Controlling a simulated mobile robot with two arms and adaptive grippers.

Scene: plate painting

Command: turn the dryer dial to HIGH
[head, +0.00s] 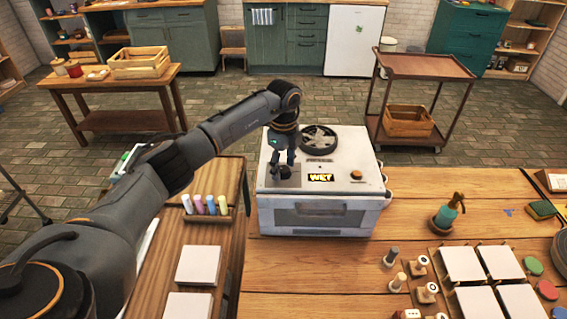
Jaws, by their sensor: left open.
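The dryer (315,218) is a white box on the wooden table with a round black fan grille on top. Its top panel has a display (320,177) reading WET in yellow and an orange button (356,175) to the right. My left gripper (284,173) is over the left part of this panel, fingers pointing down and open. The dial is not clearly visible; the dark fingers cover the panel's left part, and I cannot tell whether they touch it. My right gripper is not in view.
Several colored bottles (205,206) stand in a rack left of the dryer, with white tiles (198,265) nearer. The table just right of the dryer is clear.

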